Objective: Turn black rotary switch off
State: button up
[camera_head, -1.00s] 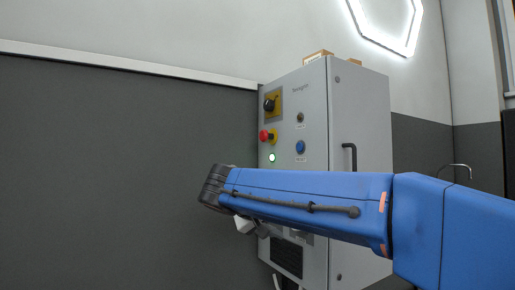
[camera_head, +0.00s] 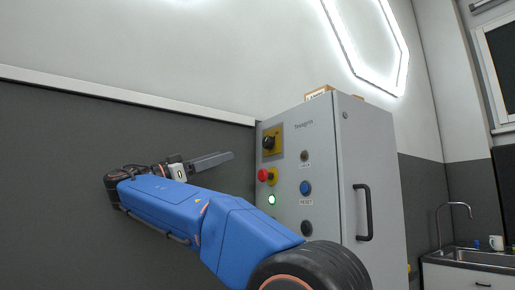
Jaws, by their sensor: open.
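The black rotary switch (camera_head: 268,142) sits on a yellow plate high on the front of a grey control cabinet (camera_head: 336,152). Its exact knob angle is too small to tell. My gripper (camera_head: 228,157) is at the end of my blue arm, left of the cabinet front. Its dark fingers point right toward the panel, a little below the switch's height. The gripper is open and holds nothing. It appears apart from the switch.
Below the switch are a red emergency button (camera_head: 263,175), a lit green lamp (camera_head: 272,199) and a blue reset button (camera_head: 305,188). The cabinet's side door has a black handle (camera_head: 363,212). A sink (camera_head: 475,258) stands at the right.

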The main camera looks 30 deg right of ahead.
aim_at(265, 143)
jog(key=x, duration=1.6)
jog(key=shift+d, duration=0.15)
jog(key=shift+c, duration=0.6)
jog(key=c, duration=0.9)
